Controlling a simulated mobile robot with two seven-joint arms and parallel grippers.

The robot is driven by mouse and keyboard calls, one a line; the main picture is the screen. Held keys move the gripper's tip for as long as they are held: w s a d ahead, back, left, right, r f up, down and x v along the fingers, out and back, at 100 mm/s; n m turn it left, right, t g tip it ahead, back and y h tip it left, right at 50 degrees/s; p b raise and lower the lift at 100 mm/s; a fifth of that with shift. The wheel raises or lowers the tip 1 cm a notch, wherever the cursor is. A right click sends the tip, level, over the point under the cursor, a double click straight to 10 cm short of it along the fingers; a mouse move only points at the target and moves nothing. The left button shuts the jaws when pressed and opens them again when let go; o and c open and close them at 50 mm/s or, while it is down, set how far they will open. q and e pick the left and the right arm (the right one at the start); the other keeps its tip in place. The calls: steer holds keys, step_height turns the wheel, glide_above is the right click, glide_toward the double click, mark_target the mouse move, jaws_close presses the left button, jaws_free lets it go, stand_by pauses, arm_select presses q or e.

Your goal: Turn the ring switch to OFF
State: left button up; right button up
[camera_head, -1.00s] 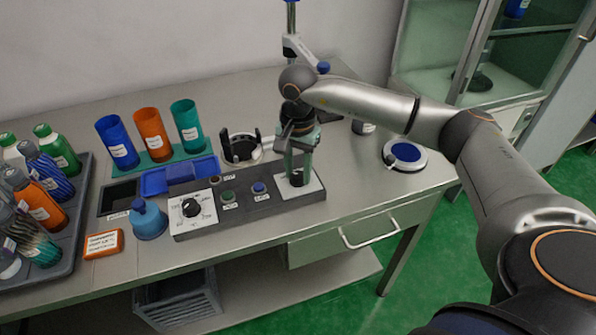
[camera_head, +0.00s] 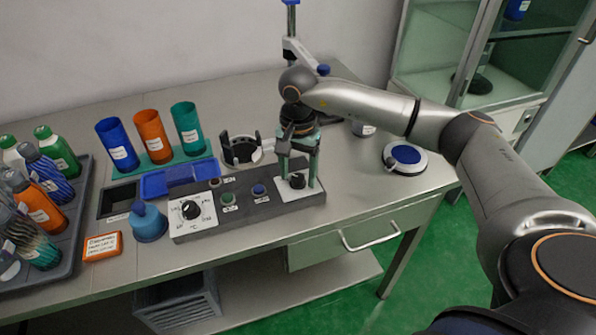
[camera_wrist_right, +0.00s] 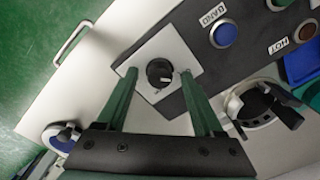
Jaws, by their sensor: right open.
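A small black rotary knob (camera_head: 297,181) on a white plate stands at the right end of the dark control panel (camera_head: 250,208). I take it for the ring switch; its plate lettering is too small to read. In the right wrist view the knob (camera_wrist_right: 160,72) is centred between my fingers, with a gap on each side. My right gripper (camera_head: 298,176) is open and points down over the white plate, its green fingers on either side of the knob. In the wrist view my right gripper (camera_wrist_right: 158,76) holds nothing. My left gripper is out of view.
The panel also carries a larger black dial (camera_head: 191,208), a green button (camera_head: 228,198) and a blue button (camera_head: 258,190). A black ring-shaped holder (camera_head: 240,150) stands behind. A blue-topped disc (camera_head: 404,158) lies to the right. The tabletop between them is clear.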

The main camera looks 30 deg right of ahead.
mark_target(298, 177)
step_height(298, 177, up, 13)
steer(key=shift+f, duration=0.2)
stand_by(0.3)
stand_by(0.5)
